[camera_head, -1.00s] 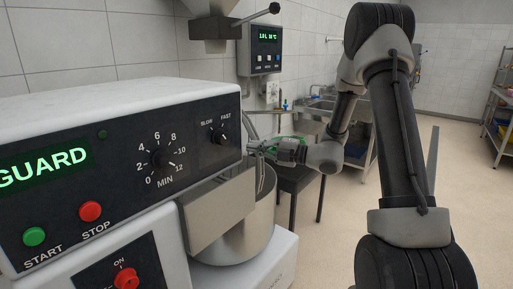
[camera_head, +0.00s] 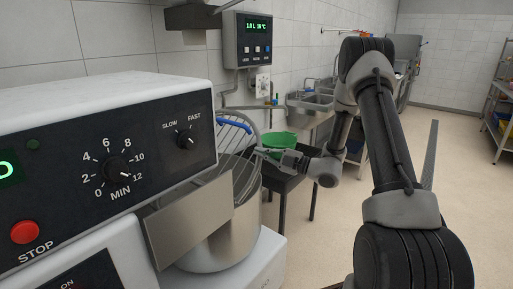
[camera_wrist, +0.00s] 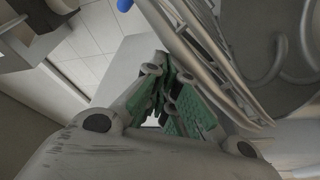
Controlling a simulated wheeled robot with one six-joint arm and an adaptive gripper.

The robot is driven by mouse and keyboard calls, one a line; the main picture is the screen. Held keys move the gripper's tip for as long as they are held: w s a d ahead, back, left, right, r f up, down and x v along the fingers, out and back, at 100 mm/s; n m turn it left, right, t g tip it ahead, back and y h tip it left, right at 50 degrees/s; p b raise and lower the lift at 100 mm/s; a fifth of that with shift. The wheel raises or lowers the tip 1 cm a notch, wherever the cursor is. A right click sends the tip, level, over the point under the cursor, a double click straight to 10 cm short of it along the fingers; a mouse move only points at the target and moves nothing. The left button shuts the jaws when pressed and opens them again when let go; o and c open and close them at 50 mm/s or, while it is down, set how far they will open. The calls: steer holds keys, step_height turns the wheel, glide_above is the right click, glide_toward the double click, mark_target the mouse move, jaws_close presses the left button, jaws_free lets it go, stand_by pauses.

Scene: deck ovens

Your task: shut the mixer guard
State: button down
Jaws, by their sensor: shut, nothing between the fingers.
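The mixer guard (camera_head: 240,155) is a curved wire cage with a blue handle (camera_head: 234,126). It stands raised above the steel mixer bowl (camera_head: 222,248), partly hidden by the control panel. My gripper (camera_head: 261,153) is shut and empty, close to the guard's right side; contact is unclear. In the wrist view my gripper's green-padded fingers (camera_wrist: 165,100) are together. The guard's bars (camera_wrist: 205,55) run just right of them, and the blue handle (camera_wrist: 124,4) shows at the top edge.
The mixer's control panel (camera_head: 70,165) and a steel plate (camera_head: 190,220) stand at the left front. A green bowl (camera_head: 282,143) sits on a dark stand (camera_head: 297,190) behind my gripper. A wall unit (camera_head: 249,40) and sinks (camera_head: 310,106) are behind.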

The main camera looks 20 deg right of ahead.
steer(key=w+d+f, duration=0.1)
steer(key=d+f, duration=0.1)
steer(key=f, duration=0.4)
steer(key=w+d+f, duration=0.2)
steer(key=f, duration=0.4)
steer(key=shift+f, duration=0.2)
